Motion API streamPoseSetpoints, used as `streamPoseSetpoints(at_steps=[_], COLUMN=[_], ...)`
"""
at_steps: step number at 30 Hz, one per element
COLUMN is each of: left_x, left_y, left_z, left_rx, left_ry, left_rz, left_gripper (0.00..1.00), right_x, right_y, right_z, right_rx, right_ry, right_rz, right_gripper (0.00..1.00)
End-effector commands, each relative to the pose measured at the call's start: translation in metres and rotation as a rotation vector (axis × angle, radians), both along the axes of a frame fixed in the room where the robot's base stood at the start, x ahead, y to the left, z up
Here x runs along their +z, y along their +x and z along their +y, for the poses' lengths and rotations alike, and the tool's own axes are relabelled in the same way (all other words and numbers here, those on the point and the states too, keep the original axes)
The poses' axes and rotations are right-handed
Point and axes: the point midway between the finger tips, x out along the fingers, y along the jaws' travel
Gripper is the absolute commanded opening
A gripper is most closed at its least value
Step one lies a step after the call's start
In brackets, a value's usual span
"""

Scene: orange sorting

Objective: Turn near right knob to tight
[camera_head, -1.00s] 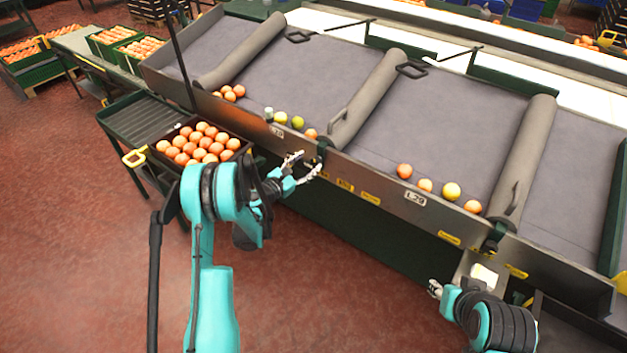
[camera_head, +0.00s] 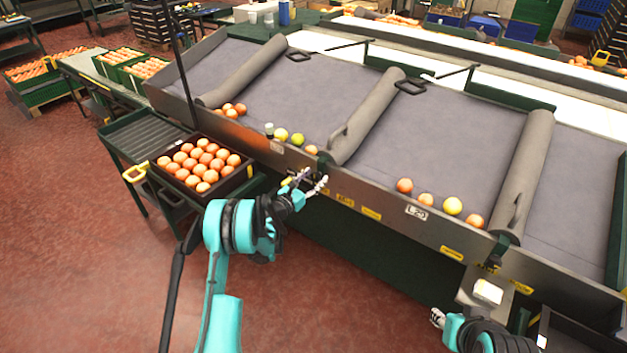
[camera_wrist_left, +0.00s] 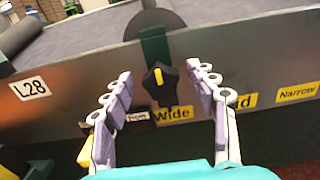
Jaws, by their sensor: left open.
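A black star-shaped knob (camera_wrist_left: 160,85) with a yellow pointer mark sits on a dark green bracket on the metal front rail, seen in the left wrist view. The mark points roughly upward. Below and right are yellow labels: "Wide" (camera_wrist_left: 173,113), one partly hidden, and "Narrow" (camera_wrist_left: 298,92). My left gripper (camera_wrist_left: 160,80) is open, with one finger on each side of the knob in that view; contact is not visible. In the head view my left gripper (camera_head: 315,179) is at the rail. Another dark knob and bracket (camera_head: 497,250) is farther right. My right gripper (camera_head: 438,318) is at the bottom right, its opening unclear.
A dark crate of oranges (camera_head: 225,186) stands left of my left gripper. Several oranges and yellow-green fruits rest along the rail on the grey sloped lanes (camera_head: 435,140). A small box with a white top (camera_head: 488,291) is near the right gripper.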

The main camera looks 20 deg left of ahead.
Motion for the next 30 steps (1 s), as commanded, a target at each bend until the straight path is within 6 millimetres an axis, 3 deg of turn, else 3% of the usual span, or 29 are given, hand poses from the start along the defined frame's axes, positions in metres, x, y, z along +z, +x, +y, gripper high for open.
streamPoseSetpoints(at_steps=[4, 9, 10, 20, 30], left_x=[0.0003, 0.0002, 0.0002, 0.0002, 0.0001], left_y=[-0.0001, -0.0003, -0.0003, -0.0003, -0.0007], left_z=[-0.0001, -0.0001, -0.0001, -0.0003, -0.0014], left_rx=[0.000, 0.000, 0.000, 0.000, 0.000], left_ry=[0.000, 0.000, 0.000, 0.024, 0.212], left_rz=[0.000, 0.000, 0.000, -0.009, -0.077], left_gripper=[0.58, 0.13, 0.08, 0.08, 0.08], right_x=[0.0004, 0.0004, 0.0004, 0.0003, 0.0003], right_y=[0.0000, 0.0000, 0.0000, 0.0000, 0.0000], right_z=[0.0000, 0.0000, 0.0000, 0.0000, 0.0000], right_rx=[0.000, 0.000, 0.000, 0.000, 0.000], right_ry=[0.000, 0.000, 0.000, 0.000, 0.000], right_rz=[0.000, 0.000, 0.000, 0.000, 0.000], right_gripper=[0.36, 0.36, 0.36, 0.36, 0.36])
